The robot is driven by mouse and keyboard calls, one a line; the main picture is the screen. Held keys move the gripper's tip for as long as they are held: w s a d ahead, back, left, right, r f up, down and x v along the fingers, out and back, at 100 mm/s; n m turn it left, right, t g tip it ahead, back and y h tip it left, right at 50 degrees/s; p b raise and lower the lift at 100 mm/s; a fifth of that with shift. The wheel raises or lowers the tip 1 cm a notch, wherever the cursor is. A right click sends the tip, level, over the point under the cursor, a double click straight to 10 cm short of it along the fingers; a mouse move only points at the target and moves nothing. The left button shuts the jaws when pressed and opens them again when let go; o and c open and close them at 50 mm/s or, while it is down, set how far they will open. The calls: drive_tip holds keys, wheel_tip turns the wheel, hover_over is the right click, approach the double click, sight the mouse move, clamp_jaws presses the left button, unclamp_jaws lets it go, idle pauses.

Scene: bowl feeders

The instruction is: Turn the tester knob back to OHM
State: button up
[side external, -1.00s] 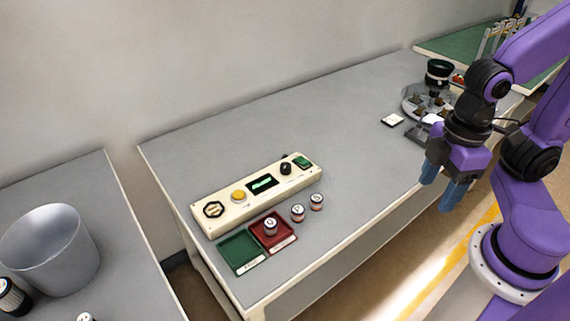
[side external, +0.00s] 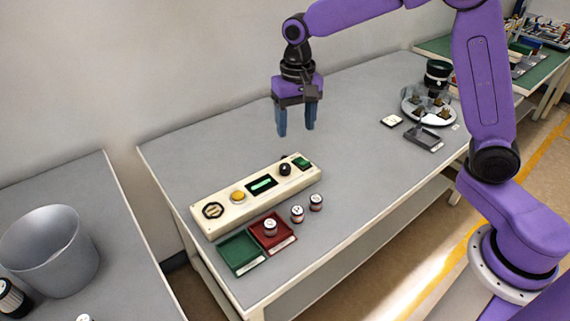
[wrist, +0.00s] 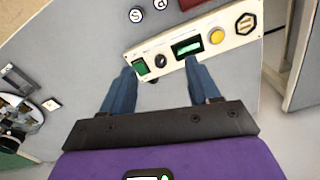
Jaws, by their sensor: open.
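The cream tester box (side external: 225,205) lies on the grey table and carries a black knob (side external: 285,169) near its right end, between a lit green display (side external: 262,184) and a green switch (side external: 302,162). In the wrist view the knob (wrist: 160,61) shows between my fingers, with the display (wrist: 187,47) beside it. My gripper (side external: 296,132) is open and empty, pointing down above and behind the right end of the box, apart from the knob. The knob's marks are too small to read.
A green tray (side external: 240,252) and a red tray (side external: 284,243) lie in front of the box. A small cylinder (side external: 271,227) stands in the red tray. Two more cylinders (side external: 297,214) (side external: 316,202) stand to its right. A round feeder (side external: 412,103) is at the back right; the table between is mostly clear.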

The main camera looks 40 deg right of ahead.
sight(285, 166)
drive_tip(key=w+d+f+m, duration=0.3)
drive_tip(key=w+m, duration=0.2)
drive_tip(key=w, duration=0.3)
drive_tip(key=f, duration=1.6)
drive_tip(key=shift+w+d+f, duration=0.15)
drive_tip(key=shift+d+f, duration=0.1)
drive_tip(key=shift+f, duration=0.15)
drive_tip(key=c, duration=1)
